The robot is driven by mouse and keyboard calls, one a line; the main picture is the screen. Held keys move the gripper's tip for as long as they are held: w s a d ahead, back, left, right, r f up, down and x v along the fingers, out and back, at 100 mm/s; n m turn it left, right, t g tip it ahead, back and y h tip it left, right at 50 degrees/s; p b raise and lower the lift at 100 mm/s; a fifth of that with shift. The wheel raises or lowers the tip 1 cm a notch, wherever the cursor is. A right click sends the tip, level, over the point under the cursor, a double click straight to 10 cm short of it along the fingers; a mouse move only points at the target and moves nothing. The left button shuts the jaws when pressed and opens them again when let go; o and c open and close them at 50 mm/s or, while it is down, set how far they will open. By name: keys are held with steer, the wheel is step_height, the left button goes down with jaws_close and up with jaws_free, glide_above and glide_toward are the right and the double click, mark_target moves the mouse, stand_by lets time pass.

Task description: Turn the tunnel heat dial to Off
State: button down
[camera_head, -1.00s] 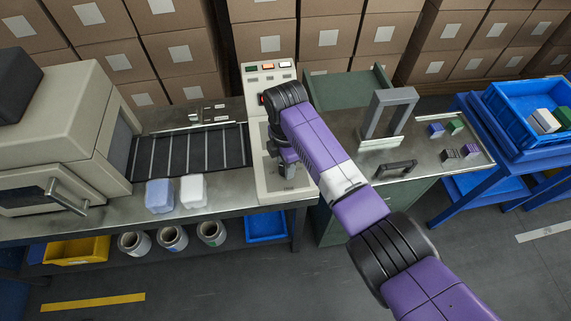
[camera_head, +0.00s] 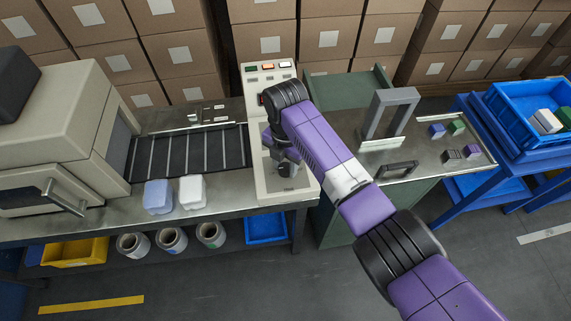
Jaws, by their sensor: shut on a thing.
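My gripper (camera_head: 285,170) points down over the lower part of this panel. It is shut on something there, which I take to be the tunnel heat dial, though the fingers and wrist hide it. The dial's pointer and its Off mark cannot be made out.
The tunnel machine (camera_head: 60,130) and its dark conveyor (camera_head: 190,150) are to the left. Two wrapped blocks (camera_head: 176,195) sit at the bench's front edge. A grey upright frame (camera_head: 390,118) stands on the green cabinet to the right. A blue bin (camera_head: 525,118) is far right.

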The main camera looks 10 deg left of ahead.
mark_target(285, 167)
steer(key=shift+a+r, duration=0.1)
steer(key=c, duration=0.9)
jaws_free()
steer(key=shift+r+b, duration=0.5)
steer(key=shift+r, duration=3.35)
